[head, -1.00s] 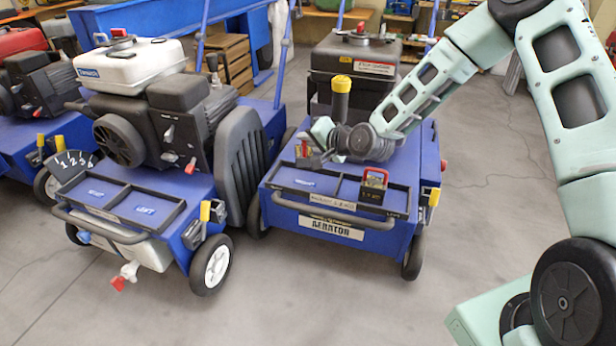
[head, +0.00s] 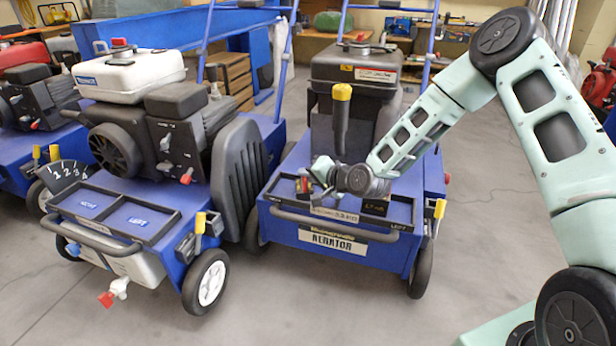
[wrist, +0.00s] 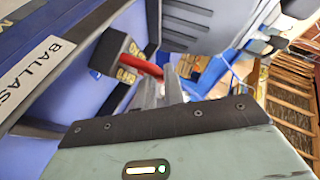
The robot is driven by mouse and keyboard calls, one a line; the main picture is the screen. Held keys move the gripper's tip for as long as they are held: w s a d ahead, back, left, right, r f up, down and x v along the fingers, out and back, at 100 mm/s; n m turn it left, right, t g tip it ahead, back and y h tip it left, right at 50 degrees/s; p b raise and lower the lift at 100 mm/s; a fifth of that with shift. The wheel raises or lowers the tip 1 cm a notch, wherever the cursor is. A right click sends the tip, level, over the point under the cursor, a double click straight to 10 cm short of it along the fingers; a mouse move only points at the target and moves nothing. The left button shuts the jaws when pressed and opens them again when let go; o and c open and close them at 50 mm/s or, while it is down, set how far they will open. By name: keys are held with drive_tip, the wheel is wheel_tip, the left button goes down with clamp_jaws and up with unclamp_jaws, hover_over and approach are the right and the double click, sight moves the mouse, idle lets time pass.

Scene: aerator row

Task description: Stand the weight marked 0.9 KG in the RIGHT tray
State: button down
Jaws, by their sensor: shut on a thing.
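My gripper (head: 316,178) is shut on the red handle of a dark weight (head: 304,187), over the picture-left tray (head: 283,205) of the right-hand aerator. A second dark weight with a yellow marking (head: 374,207) stands in the picture-right tray (head: 403,214), partly hidden by my wrist. A small label near that tray seems to read LEFT.
A black bar handle (head: 330,226) runs along the aerator's front. A dark upright post with a yellow cap (head: 341,115) stands behind the trays, close to my wrist. Another aerator with empty trays (head: 125,215) stands at left.

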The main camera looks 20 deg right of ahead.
drive_tip(key=c, duration=1.5)
unclamp_jaws()
drive_tip(key=shift+s+r, duration=0.1)
drive_tip(key=shift+r, duration=0.05)
drive_tip(key=p+v, duration=0.5)
drive_tip(key=v, duration=0.6)
drive_tip(key=s+a+r+n+g+h, duration=0.1)
drive_tip(key=s+a+r+n+g, duration=0.4)
drive_tip(key=s+a+n+g, duration=0.6)
drive_tip(key=s+r+n+h, duration=0.1)
drive_tip(key=s+r, duration=0.2)
drive_tip(key=s, duration=0.4)
drive_tip(key=s+r+n+h, duration=0.1)
drive_tip(key=s+r, duration=0.2)
drive_tip(key=s, duration=0.4)
drive_tip(key=s+r+n+g+h, duration=0.1)
drive_tip(key=s+r, duration=0.3)
drive_tip(key=s, duration=0.4)
drive_tip(key=shift+n+h, duration=0.6)
